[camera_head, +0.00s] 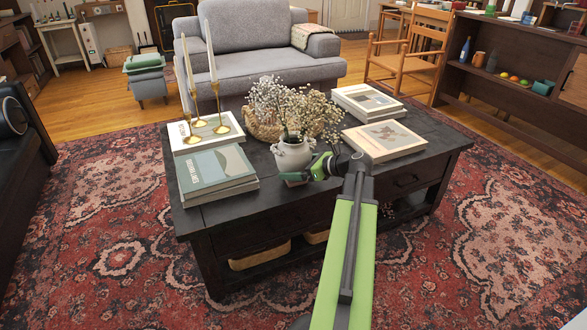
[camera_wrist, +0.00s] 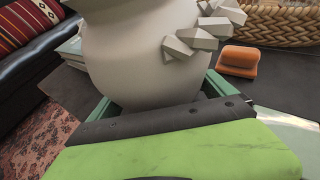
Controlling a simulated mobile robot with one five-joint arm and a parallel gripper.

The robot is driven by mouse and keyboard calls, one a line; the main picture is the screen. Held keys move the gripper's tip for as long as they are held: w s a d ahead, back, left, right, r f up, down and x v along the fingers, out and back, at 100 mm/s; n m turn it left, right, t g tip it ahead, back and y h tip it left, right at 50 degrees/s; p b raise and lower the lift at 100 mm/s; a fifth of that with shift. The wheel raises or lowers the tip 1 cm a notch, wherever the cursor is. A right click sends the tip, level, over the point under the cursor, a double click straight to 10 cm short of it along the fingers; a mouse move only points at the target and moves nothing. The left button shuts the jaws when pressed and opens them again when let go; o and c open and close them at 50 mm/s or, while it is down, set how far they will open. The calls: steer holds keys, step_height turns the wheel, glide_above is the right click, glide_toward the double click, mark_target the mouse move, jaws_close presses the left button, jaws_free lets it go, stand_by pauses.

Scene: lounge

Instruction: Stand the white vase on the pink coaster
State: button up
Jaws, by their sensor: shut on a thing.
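The white vase (camera_head: 291,158) is upright over the near edge of the dark coffee table, in front of a woven basket. In the wrist view the vase (camera_wrist: 130,55) fills the upper middle, between the green fingers of my gripper (camera_wrist: 158,98). In the head view my gripper (camera_head: 312,167) is at the vase's right side, shut on it. The vase's base is hidden in the wrist view.
The coffee table (camera_head: 300,208) also holds green-grey books (camera_head: 215,170) at left, candlesticks (camera_head: 219,122) behind them, the woven basket (camera_head: 265,127) with dried flowers, and books (camera_head: 384,140) at right. An orange object (camera_wrist: 238,61) lies beyond the vase. Bare tabletop shows front right.

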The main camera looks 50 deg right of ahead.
steer(key=shift+r, duration=0.15)
steer(key=shift+f, duration=0.2)
steer(key=o, duration=1.7)
steer(key=shift+o, duration=0.2)
steer(key=shift+r, duration=0.2)
steer(key=p+v, duration=0.5)
steer(key=v, duration=0.7)
steer(key=shift+s+f, duration=0.1)
